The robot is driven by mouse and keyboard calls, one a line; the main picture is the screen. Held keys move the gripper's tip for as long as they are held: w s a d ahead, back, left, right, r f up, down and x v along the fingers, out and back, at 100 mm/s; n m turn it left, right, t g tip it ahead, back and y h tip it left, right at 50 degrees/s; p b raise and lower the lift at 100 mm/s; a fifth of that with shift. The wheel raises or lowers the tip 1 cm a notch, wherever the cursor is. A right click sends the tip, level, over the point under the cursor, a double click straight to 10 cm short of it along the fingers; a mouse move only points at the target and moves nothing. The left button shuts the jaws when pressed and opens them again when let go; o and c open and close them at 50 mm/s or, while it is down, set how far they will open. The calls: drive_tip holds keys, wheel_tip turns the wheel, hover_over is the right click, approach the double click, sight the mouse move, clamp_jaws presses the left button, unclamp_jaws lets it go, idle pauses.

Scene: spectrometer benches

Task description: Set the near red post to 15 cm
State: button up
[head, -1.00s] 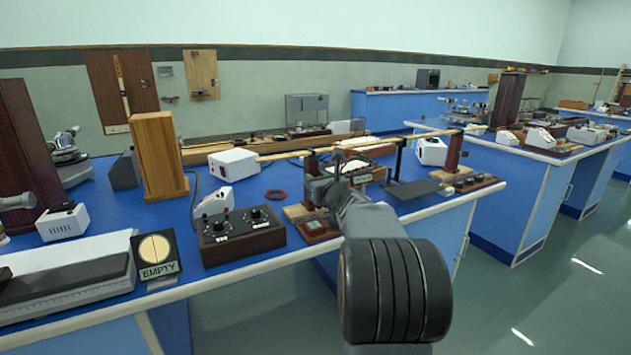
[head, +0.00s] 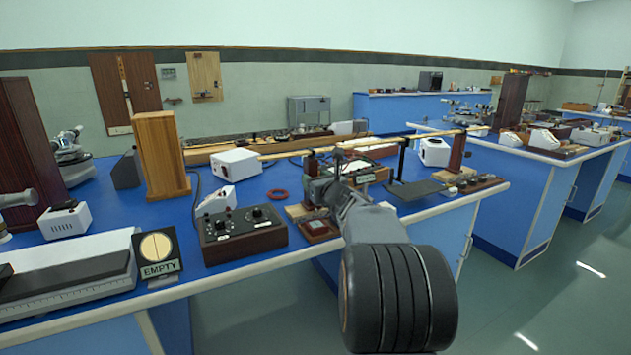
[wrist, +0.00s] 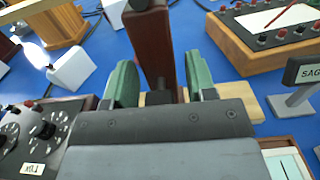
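The near red post (head: 311,164) is a dark red-brown upright on the bench, partly hidden by my arm in the head view. In the wrist view the post (wrist: 152,50) rises between my two green-padded fingers, on a pale wooden base. My gripper (wrist: 160,78) is open, with gaps showing between the pads and the post. In the head view my gripper (head: 322,187) is at the lower part of the post, its fingers hard to make out. A second red post (head: 456,152) stands to the right, under the other end of a long pale beam (head: 370,142).
A black control box (head: 242,232) stands left of the post, with a white unit (head: 236,164) behind it. A sign (wrist: 305,70) on a grey stand and a wooden terminal box (wrist: 262,45) are to the right in the wrist view. A dark plate (head: 414,189) lies between the posts.

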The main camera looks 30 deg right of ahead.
drive_tip(key=s+a+p, duration=0.1)
drive_tip(key=s+a, duration=0.1)
drive_tip(key=s, duration=1.1)
drive_tip(key=shift+s+p, duration=0.3)
drive_tip(key=shift+s, duration=0.05)
drive_tip(key=s+a+r+n+g+y+p, duration=0.1)
drive_tip(key=a+r+n+g+y+p, duration=0.25)
drive_tip(key=a+n+p, duration=0.55)
drive_tip(key=a+r+n+g+y+p, duration=0.25)
drive_tip(key=a+n+y+p, duration=0.2)
drive_tip(key=a+n, duration=0.45)
drive_tip(key=s+a+r+n+g+h+p, duration=0.2)
drive_tip(key=s+n+p, duration=0.4)
drive_tip(key=n, duration=0.4)
drive_tip(key=s+a+r+n+g+h+p, duration=0.2)
drive_tip(key=s+a+n+g+h+p, duration=0.1)
drive_tip(key=n+p, duration=0.5)
drive_tip(key=s+a+n+g, duration=0.1)
drive_tip(key=s+g, duration=0.1)
drive_tip(key=g, duration=0.1)
drive_tip(key=shift+s+a+r+n, duration=0.2)
drive_tip(key=shift+s+a+n, duration=0.15)
drive_tip(key=shift+s+n, duration=0.05)
